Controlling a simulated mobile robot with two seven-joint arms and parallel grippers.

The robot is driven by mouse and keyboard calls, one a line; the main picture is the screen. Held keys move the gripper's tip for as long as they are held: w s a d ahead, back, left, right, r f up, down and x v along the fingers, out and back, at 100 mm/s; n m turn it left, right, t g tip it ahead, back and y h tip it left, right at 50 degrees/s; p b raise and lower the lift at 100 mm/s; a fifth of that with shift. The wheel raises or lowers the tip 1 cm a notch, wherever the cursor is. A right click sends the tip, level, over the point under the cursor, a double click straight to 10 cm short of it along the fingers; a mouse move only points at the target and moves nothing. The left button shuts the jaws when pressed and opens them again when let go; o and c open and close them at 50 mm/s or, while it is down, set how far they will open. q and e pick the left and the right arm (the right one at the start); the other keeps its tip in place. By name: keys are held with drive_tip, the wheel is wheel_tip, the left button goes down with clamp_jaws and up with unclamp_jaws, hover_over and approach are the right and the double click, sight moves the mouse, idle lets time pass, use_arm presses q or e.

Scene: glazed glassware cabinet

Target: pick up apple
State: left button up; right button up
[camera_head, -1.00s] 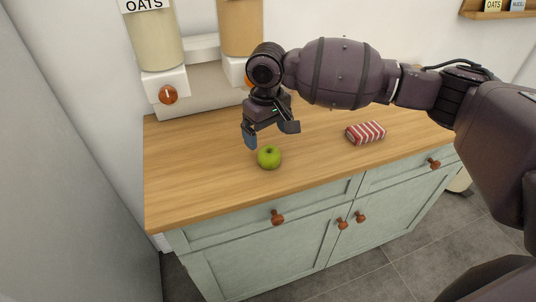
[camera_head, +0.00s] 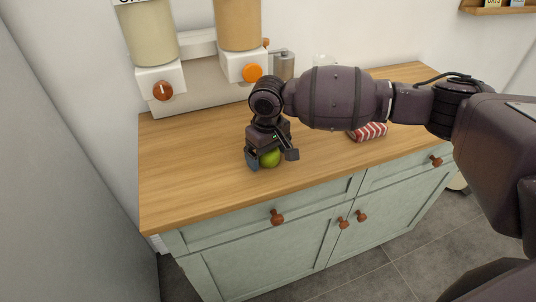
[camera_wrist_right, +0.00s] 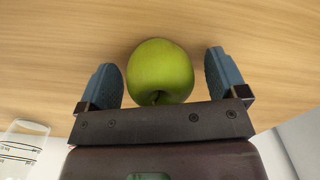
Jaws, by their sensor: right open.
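A green apple (camera_head: 269,158) rests on the wooden countertop (camera_head: 190,180) near its front edge. My right gripper (camera_head: 272,160) is lowered over it from above, with one finger on either side. In the right wrist view the apple (camera_wrist_right: 160,71) lies between the two open blue-padded fingers (camera_wrist_right: 163,80), with a gap on each side. The top of the apple is partly hidden by the gripper in the head view. My left gripper does not show.
A red-and-white striped packet (camera_head: 369,132) lies to the right, partly behind my arm. Dispensers (camera_head: 160,85) stand along the wall. A clear measuring cup (camera_wrist_right: 22,146) shows in the wrist view. The countertop's left side is clear.

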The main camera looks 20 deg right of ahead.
drive_tip(key=c, duration=1)
drive_tip(key=shift+c, duration=0.2)
